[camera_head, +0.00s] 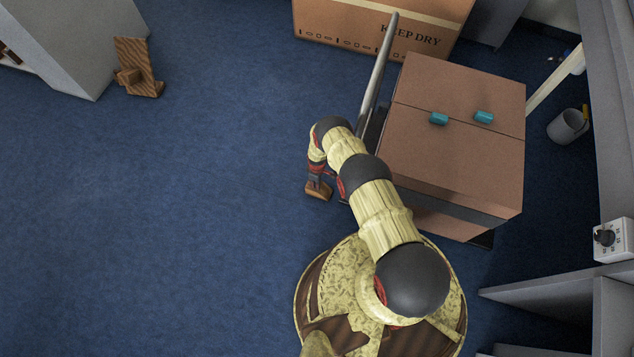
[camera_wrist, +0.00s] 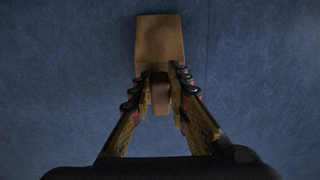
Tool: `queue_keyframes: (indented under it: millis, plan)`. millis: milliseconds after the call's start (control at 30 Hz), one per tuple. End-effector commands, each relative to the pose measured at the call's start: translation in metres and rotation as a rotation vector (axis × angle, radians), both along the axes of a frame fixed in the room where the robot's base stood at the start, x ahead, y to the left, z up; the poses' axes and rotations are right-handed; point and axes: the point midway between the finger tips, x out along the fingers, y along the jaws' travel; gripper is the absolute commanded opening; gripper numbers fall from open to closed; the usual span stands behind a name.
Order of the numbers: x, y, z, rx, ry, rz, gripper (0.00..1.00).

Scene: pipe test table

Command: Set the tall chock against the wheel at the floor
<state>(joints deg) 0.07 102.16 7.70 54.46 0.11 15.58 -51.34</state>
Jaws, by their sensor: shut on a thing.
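My gripper (camera_head: 320,173) points down left of a low cart and is shut on a brown wooden chock (camera_head: 319,190). In the wrist view, the fingers (camera_wrist: 160,78) pinch a narrow raised part of this chock (camera_wrist: 159,40), and its broad flat part extends past the fingertips. I cannot tell whether it touches the floor. Another wooden piece with a tall upright board (camera_head: 133,62) stands by a grey cabinet at the upper left. No wheel is clearly visible; the load and my arm cover that side.
A large brown box (camera_head: 458,85) with two teal pieces (camera_head: 438,119) sits on the cart, whose grey handle (camera_head: 376,75) rises behind my gripper. A KEEP DRY carton (camera_head: 350,22) stands behind. A bucket (camera_head: 568,127) is at right. Blue floor (camera_head: 180,200) is clear at left.

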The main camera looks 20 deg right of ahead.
Motion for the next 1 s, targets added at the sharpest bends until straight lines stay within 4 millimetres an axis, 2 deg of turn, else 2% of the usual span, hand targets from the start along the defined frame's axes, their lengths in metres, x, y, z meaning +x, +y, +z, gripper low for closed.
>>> queue_keyframes:
  millis: [900,933,1000]
  plan:
    - [0.0008,0.0,-0.0072,0.0,-0.001,0.0,0.0]
    - [0.001,0.0,-0.007,0.0,-0.001,0.0,0.19]
    - [0.0008,0.0,-0.007,-0.001,-0.001,0.0,0.23]
